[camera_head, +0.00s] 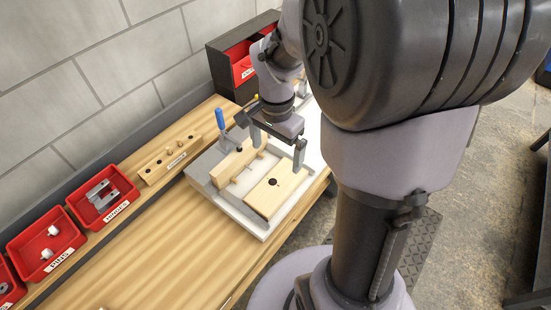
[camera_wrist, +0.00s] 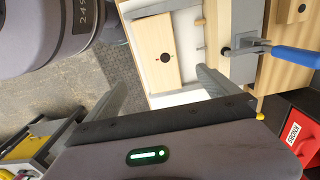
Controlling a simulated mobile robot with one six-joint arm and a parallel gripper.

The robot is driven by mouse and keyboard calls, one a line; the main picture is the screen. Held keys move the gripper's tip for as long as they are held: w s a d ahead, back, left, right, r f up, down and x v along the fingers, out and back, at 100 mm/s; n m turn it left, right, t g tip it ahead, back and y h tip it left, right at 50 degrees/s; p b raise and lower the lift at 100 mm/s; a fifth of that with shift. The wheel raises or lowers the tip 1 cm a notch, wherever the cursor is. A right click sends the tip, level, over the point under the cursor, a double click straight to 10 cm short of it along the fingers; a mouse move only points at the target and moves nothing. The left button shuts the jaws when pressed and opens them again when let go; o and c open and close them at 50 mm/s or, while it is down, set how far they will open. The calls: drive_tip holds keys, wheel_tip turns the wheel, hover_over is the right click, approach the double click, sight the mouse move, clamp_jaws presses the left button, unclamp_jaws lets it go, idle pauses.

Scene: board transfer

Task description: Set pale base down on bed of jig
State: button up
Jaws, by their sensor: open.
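The pale base (camera_head: 275,190) is a flat light-wood block with a dark round hole. It lies flat on a white surface in a shallow grey-rimmed jig (camera_head: 247,229), and also shows in the wrist view (camera_wrist: 155,50). Beside it a wooden rail (camera_head: 233,163) stands along the jig's left side, with short dowels between the two. A blue-handled clamp (camera_head: 220,120) sits by the rail. My gripper (camera_head: 277,147) is open, its fingers apart above the jig's far part. Nothing shows between the fingers, and they look clear of the base.
A wooden block with dark holes (camera_head: 168,160) lies on the bench left of the jig. Red bins (camera_head: 103,196) with parts line the wall. A dark cabinet with a red bin (camera_head: 240,62) stands at the back. The bench front (camera_head: 165,255) is clear.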

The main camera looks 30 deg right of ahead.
drive_tip(key=s+a+r+n+t+y, duration=0.2)
drive_tip(key=s+a+r+n+t, duration=0.3)
drive_tip(key=s+a+r+n, duration=0.4)
drive_tip(key=s+a+r, duration=0.2)
drive_tip(key=a+r, duration=0.1)
drive_tip(key=a, duration=0.2)
drive_tip(key=shift+s+a+n+t, duration=0.15)
drive_tip(key=shift+a+n+t, duration=0.15)
drive_tip(key=shift+t, duration=0.1)
